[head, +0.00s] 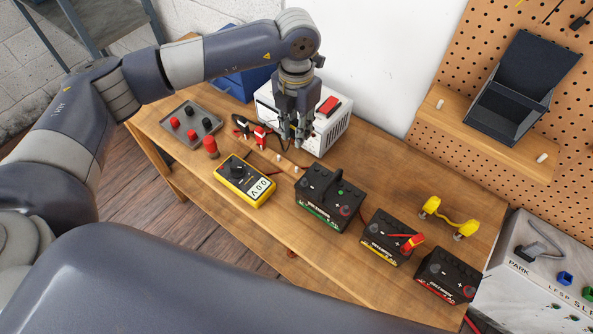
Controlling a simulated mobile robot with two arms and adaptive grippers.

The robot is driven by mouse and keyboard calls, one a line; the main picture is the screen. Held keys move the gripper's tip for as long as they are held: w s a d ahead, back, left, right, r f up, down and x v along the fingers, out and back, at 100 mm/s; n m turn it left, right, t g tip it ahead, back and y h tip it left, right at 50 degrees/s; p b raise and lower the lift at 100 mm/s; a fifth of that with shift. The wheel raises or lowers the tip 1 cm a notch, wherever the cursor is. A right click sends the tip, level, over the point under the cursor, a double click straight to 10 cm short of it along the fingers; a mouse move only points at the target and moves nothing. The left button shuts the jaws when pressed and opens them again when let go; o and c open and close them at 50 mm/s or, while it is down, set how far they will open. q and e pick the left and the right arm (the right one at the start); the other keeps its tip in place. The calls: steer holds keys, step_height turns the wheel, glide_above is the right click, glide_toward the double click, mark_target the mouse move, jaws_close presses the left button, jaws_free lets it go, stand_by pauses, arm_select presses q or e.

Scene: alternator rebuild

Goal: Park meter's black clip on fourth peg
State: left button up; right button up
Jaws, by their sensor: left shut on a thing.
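The yellow meter (244,181) lies on the bench with its display facing up. My left gripper (292,141) points down over the back of the bench, in front of the white box. It is shut on a small dark thing, seemingly the black clip, mostly hidden by the fingers. Below it is a wooden peg strip (268,151). Two pale pegs stand bare, one (280,158) to the left of the other (297,169). A black clip (240,122) and a red clip (261,135) sit at the strip's left end. My right gripper is out of view.
A green-labelled battery (327,201) with a dark upright piece on top stands right of the meter. A yellow-labelled battery (388,239) bears a red clip (412,242). Another battery (446,276) is farther right. The white box (325,127) stands close behind; a tray (190,126) lies left.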

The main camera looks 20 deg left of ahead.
arm_select(q)
steer(key=b, duration=0.5)
glide_above(297, 167)
step_height(297, 167, down, 8)
steer(key=shift+a+r, duration=0.1)
steer(key=shift+r, duration=0.15)
steer(key=shift+f+b, duration=0.4)
steer(key=shift+f, duration=0.35)
steer(key=shift+f+b, duration=1.1)
steer(key=shift+f, duration=0.1)
steer(key=o, duration=0.8)
steer(key=shift+o, duration=0.2)
steer(key=shift+r, duration=0.15)
step_height(297, 167, up, 8)
steer(key=p, duration=0.4)
steer(key=shift+r, duration=0.15)
